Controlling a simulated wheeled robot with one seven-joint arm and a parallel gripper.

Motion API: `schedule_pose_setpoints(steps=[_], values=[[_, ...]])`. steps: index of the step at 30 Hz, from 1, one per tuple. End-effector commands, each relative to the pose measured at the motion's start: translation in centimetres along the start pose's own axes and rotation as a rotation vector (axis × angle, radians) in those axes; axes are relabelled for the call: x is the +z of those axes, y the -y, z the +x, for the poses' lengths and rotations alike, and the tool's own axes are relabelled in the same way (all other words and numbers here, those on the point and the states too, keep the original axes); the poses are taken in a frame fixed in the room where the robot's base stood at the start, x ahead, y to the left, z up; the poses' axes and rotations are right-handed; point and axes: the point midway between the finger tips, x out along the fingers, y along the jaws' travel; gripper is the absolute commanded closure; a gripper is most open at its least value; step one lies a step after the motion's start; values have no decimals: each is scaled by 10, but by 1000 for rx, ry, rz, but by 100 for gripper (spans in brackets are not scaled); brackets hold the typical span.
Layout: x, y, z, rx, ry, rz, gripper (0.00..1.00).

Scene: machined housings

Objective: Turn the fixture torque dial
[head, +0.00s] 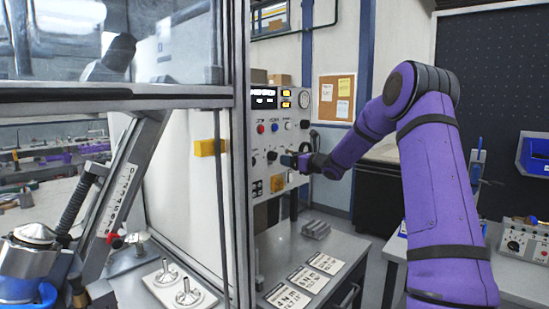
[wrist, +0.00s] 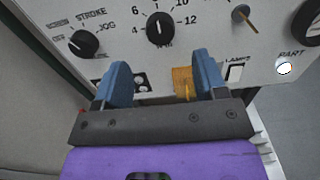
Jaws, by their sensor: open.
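A black dial (wrist: 160,28) with a white pointer line and a number scale including 4, 6 and 12 is on the white control panel (wrist: 205,30) in the wrist view. Its pointer is near upright. The small label below it is not clearly legible. My gripper (wrist: 163,80) is open, with its two blue fingers apart and nothing between them. The fingertips are below the dial in the picture, one to each side, and do not hold it. In the head view, my gripper (head: 297,161) is close to the panel (head: 262,108) and hides part of it.
A black knob (wrist: 84,43) marked STROKE and JOG is left of the dial. A toggle lever (wrist: 241,13), a lamp switch (wrist: 235,71) and a white button (wrist: 284,68) are to the right. A bench (head: 300,250) with printed cards stands below the panel.

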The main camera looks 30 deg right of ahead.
Motion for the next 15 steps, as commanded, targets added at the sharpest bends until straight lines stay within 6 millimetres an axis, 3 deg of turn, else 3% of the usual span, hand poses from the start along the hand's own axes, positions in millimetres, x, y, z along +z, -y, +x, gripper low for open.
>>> schedule_pose_setpoints(steps=[6, 15], values=[[0, -1, 40, 3, 0, -2, 35], [0, 0, 72, 2, 0, -3, 35]])
